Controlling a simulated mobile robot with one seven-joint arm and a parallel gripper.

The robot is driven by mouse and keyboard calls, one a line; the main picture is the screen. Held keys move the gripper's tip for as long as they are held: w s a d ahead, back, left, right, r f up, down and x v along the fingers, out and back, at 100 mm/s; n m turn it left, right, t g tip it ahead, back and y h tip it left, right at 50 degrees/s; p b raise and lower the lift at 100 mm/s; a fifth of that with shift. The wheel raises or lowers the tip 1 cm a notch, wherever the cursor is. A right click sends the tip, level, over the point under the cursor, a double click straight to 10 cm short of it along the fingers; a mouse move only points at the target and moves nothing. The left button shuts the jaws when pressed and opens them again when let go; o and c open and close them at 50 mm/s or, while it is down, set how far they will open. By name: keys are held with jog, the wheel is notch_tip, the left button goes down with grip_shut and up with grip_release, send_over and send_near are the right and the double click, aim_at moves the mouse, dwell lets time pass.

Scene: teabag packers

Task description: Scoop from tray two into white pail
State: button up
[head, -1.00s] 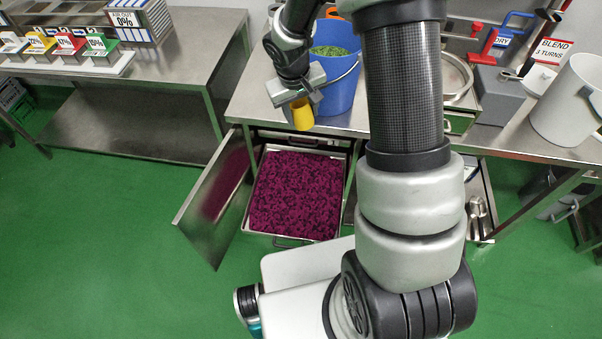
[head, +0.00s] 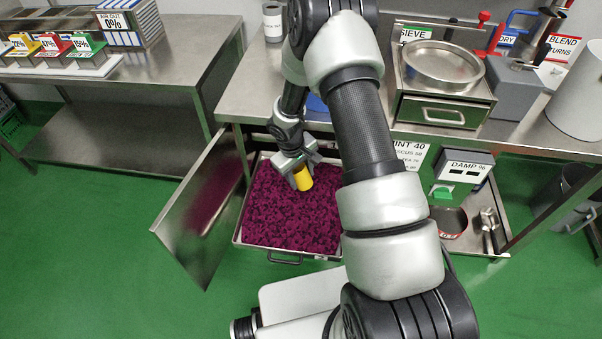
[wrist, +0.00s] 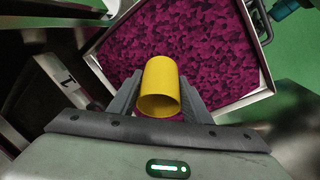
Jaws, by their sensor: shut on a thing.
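My gripper (head: 296,177) is shut on a yellow scoop (head: 303,180), a short open cup. The scoop also shows between the two fingers in the wrist view (wrist: 160,88), its round mouth facing the camera. It is over the far part of a pulled-out metal tray (head: 290,257) filled with dark purple-red bits (head: 285,220). I cannot tell whether the scoop touches the bits or holds any. No white pail can be made out for sure; a large white-grey container (head: 575,100) stands on the bench at the right edge. A blue bucket is mostly hidden behind my arm.
An open metal door (head: 205,210) stands left of the tray. The steel bench (head: 245,95) overhangs behind it. A sieve (head: 442,65) sits on the bench. A damp meter (head: 462,168) and metal scoops (head: 488,225) are below right. The green floor in front is clear.

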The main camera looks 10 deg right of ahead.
jog(key=b+x, duration=0.2)
jog(key=x, duration=0.2)
jog(key=a+b+x, duration=0.1)
jog(key=b+x, duration=0.1)
jog(key=x, duration=0.2)
jog(key=s+a+b+x, duration=0.1)
jog(key=b+x, duration=0.2)
jog(key=x, duration=0.1)
jog(key=shift+s+f, duration=0.1)
jog(key=shift+f, duration=0.2)
jog(key=shift+a+r, duration=0.1)
jog(key=shift+r, duration=0.05)
jog(key=shift+r, duration=0.2)
